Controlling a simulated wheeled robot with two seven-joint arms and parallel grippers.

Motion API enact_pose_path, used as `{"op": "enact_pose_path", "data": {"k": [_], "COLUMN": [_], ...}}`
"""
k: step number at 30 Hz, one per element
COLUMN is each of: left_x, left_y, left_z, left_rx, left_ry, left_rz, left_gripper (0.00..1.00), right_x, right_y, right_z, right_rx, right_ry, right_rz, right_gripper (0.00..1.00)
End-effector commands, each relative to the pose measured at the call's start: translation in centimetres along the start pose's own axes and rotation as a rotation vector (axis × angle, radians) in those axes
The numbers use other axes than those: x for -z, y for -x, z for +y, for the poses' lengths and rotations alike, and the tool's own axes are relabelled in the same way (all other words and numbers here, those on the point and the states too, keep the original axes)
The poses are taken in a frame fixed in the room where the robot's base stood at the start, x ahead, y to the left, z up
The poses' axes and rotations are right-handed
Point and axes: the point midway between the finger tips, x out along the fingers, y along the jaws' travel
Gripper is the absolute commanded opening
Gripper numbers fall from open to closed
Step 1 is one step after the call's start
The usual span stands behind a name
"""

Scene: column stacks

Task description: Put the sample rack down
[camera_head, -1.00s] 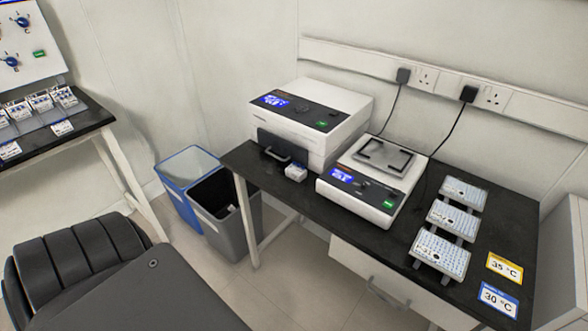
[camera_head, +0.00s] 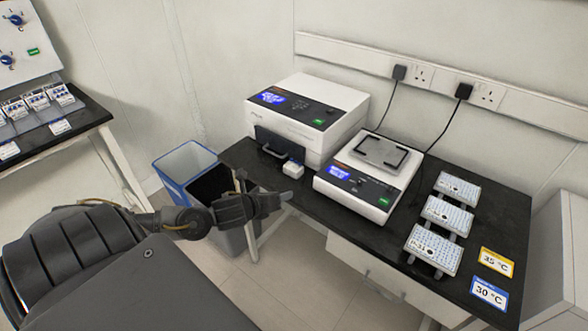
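Three pale sample racks with rows of small wells stand in a line on the right part of the black bench: the back rack (camera_head: 458,188), the middle rack (camera_head: 447,215) and the front rack (camera_head: 434,248). The front one has a written label on its near side. My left gripper (camera_head: 284,199) has come in from the left. It is over the bench's front-left edge, well left of the racks. Its fingers are small and seen from the side, so I cannot tell whether they are open. No rack shows in it. My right gripper is out of view.
A white machine with a dark front handle (camera_head: 308,115) and a smaller shaking unit (camera_head: 369,178) stand on the bench (camera_head: 498,222). A small white block (camera_head: 293,169) lies near the edge. Cards reading 35 °C (camera_head: 497,262) and 30 °C (camera_head: 489,293) lie at right. Bins (camera_head: 186,165) stand left.

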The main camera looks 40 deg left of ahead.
Motion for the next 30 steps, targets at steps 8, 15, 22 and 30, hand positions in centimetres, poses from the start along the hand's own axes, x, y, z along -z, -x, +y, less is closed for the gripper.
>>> {"op": "enact_pose_path", "data": {"k": [8, 15, 22, 30], "left_x": [-6.1, -7.0, -7.5, -7.4], "left_y": [-0.4, -0.8, -4.0, -6.1], "left_z": [0.3, 0.3, -0.1, -0.2], "left_rx": [0.060, 0.066, 0.066, 0.066], "left_ry": [-0.448, -0.511, -0.507, -0.508], "left_rz": [-0.098, -0.114, -0.116, -0.112], "left_gripper": [0.60, 0.60, 0.60, 0.60], "right_x": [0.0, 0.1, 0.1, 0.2], "right_y": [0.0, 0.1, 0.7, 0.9], "right_z": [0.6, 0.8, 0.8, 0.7], "right_rx": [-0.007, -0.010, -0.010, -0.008], "right_ry": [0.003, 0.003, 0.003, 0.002], "right_rz": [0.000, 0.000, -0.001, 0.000], "right_gripper": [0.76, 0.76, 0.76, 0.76]}}
